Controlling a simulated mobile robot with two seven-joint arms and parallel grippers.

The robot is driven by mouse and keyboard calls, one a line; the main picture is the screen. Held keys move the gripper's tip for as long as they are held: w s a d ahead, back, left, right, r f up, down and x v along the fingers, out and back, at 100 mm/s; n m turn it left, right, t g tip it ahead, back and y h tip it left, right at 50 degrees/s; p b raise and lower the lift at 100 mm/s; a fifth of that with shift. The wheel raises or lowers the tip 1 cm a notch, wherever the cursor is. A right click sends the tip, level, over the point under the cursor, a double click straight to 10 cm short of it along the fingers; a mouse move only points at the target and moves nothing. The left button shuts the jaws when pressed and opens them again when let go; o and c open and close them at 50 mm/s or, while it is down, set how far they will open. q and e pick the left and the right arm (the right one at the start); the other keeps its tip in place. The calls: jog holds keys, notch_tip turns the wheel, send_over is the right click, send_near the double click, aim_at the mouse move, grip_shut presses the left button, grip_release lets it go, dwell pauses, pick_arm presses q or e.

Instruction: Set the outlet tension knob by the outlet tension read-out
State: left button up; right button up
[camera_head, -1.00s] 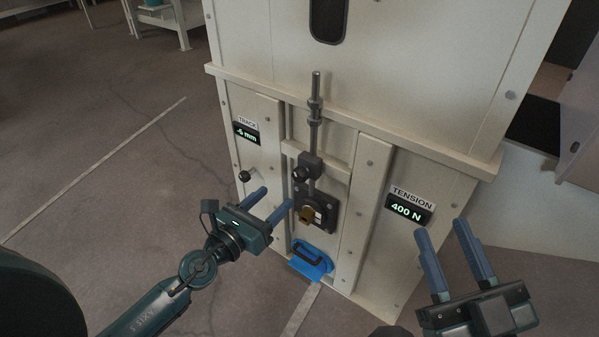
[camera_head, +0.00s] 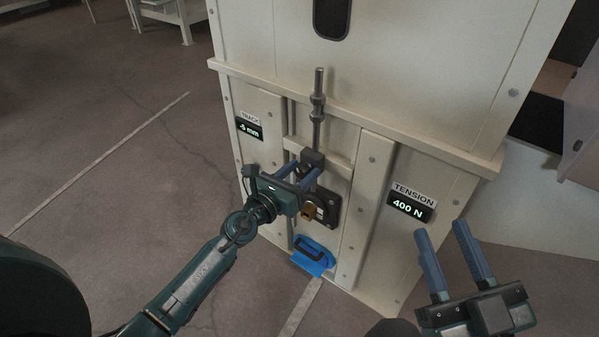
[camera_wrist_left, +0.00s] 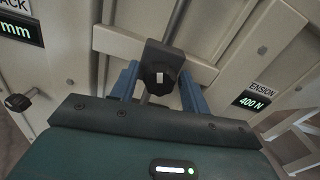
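The tension read-out (camera_head: 411,207) on the right of the cream cabinet shows 400 N; it also shows in the left wrist view (camera_wrist_left: 254,102). A dark knob with a pale mark (camera_wrist_left: 159,82) sits on a block (camera_head: 313,159) on the upright threaded rod. My left gripper (camera_head: 311,172) is at this block, its blue fingers open on either side of the knob, with gaps visible in the left wrist view (camera_wrist_left: 160,85). In the head view the gripper largely hides the knob. My right gripper (camera_head: 441,230) is open and empty, low at the right.
A brass-coloured knob (camera_head: 308,211) on a dark plate is just below my left gripper. A track read-out (camera_head: 249,127) and a small black knob (camera_wrist_left: 18,102) are at the left. A blue handled piece (camera_head: 313,256) is low on the cabinet. A ledge (camera_head: 420,139) juts out above.

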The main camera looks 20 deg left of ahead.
pick_arm(q)
jog(key=c, duration=0.7)
jog(key=shift+c, duration=0.2)
jog(key=shift+n, duration=0.3)
